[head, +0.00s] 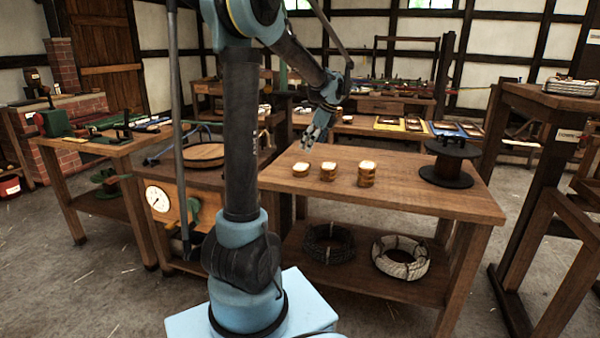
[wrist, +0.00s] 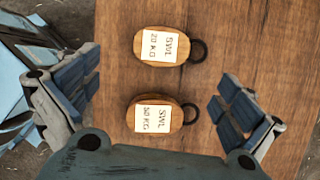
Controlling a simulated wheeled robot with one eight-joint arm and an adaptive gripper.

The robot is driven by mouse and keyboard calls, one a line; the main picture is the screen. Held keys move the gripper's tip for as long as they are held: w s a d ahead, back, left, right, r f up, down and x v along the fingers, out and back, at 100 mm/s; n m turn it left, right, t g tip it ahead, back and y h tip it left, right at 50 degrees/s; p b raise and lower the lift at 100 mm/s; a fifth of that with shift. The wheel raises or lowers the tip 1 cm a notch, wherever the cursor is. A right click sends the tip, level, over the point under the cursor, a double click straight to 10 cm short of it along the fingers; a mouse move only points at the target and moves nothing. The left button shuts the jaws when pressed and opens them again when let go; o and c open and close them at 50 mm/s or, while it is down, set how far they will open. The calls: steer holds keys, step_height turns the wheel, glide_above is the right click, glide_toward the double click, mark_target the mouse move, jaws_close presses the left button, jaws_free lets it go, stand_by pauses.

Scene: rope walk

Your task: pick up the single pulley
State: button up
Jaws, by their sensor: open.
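Three wooden pulleys stand in a row on the table in the head view. The leftmost and lowest, which looks like the single pulley (head: 301,169), is left of a thicker pulley (head: 328,171) and the tallest pulley (head: 366,174). My gripper (head: 312,138) hangs above the left of the row, open and empty. In the wrist view, the upper, thinner-looking pulley (wrist: 160,46) seems to be the single one. The lower pulley (wrist: 160,115), with a layered side, lies between my open fingers (wrist: 157,108). Both have white SWL labels and dark rings at their right ends.
The wooden table (head: 420,196) has bare top around the pulleys. A black spool (head: 450,163) stands at its right. Rope coils (head: 401,257) lie on the lower shelf. Another bench (head: 112,150) is at left, and a tall wooden stand (head: 548,115) at right.

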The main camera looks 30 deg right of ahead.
mark_target(302, 166)
steer(key=x, duration=1)
steer(key=shift+w+f, duration=0.2)
steer(key=shift+f, duration=0.1)
steer(key=c, duration=1.2)
